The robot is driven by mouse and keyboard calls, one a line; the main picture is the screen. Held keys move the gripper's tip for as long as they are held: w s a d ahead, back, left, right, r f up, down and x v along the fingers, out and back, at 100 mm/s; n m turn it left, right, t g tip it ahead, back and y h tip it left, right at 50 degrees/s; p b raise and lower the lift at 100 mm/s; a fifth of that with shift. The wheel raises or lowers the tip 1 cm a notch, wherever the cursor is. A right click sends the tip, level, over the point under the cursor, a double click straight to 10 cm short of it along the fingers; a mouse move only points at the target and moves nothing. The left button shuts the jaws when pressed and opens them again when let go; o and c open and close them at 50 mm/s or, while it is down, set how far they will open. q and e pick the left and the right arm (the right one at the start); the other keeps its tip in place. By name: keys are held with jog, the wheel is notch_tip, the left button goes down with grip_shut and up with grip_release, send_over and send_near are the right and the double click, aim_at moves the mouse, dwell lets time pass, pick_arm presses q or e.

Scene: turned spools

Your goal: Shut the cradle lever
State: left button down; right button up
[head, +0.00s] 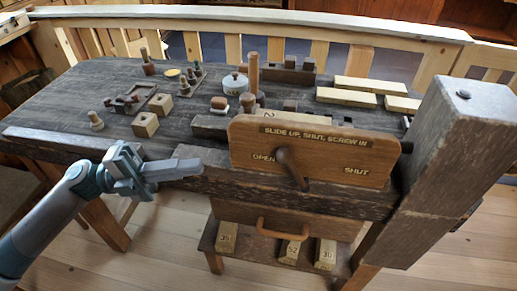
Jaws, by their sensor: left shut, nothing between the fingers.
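The cradle lever (293,169) is a dark brown handle on an upright wooden panel (240,140) at the front of the bench. The panel reads "SLIDE UP, SHUT, SCREW IN" along its top, with "OPEN" at left and "SHUT" at right. The lever hangs from a round knob between the two words, its end pointing down and slightly right. My left gripper (188,169) is shut and empty, in front of the bench edge and left of the panel, apart from the lever. My right gripper is not in view.
A thick wooden post (455,150) stands right of the panel. A drawer handle (282,229) sticks out below it. The bench (75,110) holds small turned pieces, blocks and a lidded pot (235,84). Numbered blocks lie on a low shelf (262,248).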

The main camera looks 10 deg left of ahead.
aim_at(294, 171)
pick_arm(q)
jog(key=shift+d, duration=0.1)
